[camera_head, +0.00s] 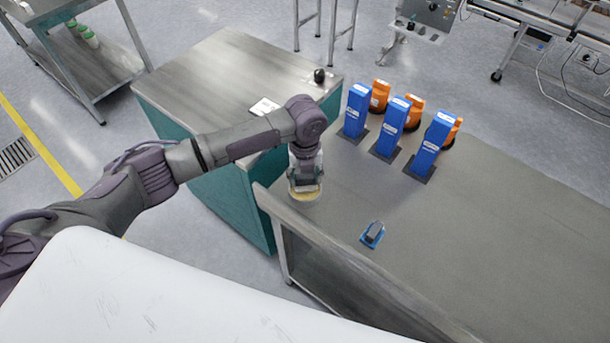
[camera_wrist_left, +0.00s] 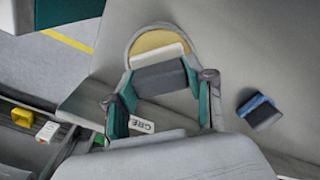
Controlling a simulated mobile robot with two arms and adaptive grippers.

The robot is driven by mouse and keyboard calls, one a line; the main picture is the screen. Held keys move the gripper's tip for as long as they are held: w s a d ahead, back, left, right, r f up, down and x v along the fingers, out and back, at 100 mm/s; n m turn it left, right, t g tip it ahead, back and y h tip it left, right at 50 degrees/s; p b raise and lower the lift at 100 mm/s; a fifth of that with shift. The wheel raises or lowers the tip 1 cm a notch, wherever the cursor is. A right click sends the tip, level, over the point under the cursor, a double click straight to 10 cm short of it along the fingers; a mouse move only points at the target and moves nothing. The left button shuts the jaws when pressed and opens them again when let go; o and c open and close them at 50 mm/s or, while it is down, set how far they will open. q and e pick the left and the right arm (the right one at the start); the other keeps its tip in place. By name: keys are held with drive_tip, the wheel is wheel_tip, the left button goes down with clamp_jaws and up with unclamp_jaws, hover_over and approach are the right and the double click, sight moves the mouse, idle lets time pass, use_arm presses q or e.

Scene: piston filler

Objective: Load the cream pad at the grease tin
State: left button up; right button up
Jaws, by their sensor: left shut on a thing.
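My left gripper (camera_head: 305,180) is above the grease tin (camera_head: 306,196) at the left end of the grey bench. In the left wrist view, my left gripper (camera_wrist_left: 163,88) has its two fingers shut on the sides of the cream pad (camera_wrist_left: 158,55), a dark grey block with a pale cream front strip. The grease tin (camera_wrist_left: 150,40) shows behind the pad as a round rim with yellow grease. The pad overlaps the grease in this view; I cannot tell whether they touch. Part of the tin is hidden by the pad and gripper. My right gripper is out of view.
A small blue-and-dark block (camera_head: 372,234) lies right of the tin; it also shows in the wrist view (camera_wrist_left: 260,110). Several blue upright boxes (camera_head: 391,127) and orange containers (camera_head: 380,95) stand at the bench's back. A teal-sided cabinet (camera_head: 220,75) adjoins it. The bench's right side is clear.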

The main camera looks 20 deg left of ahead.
sight(305, 176)
use_arm(q)
drive_tip(key=shift+f, duration=0.45)
idle(0.4)
idle(0.4)
drive_tip(key=shift+f, duration=0.1)
idle(0.6)
drive_tip(key=shift+s, duration=0.1)
idle(0.4)
wheel_tip(305, 176, up, 7)
drive_tip(key=p, duration=0.7)
idle(0.6)
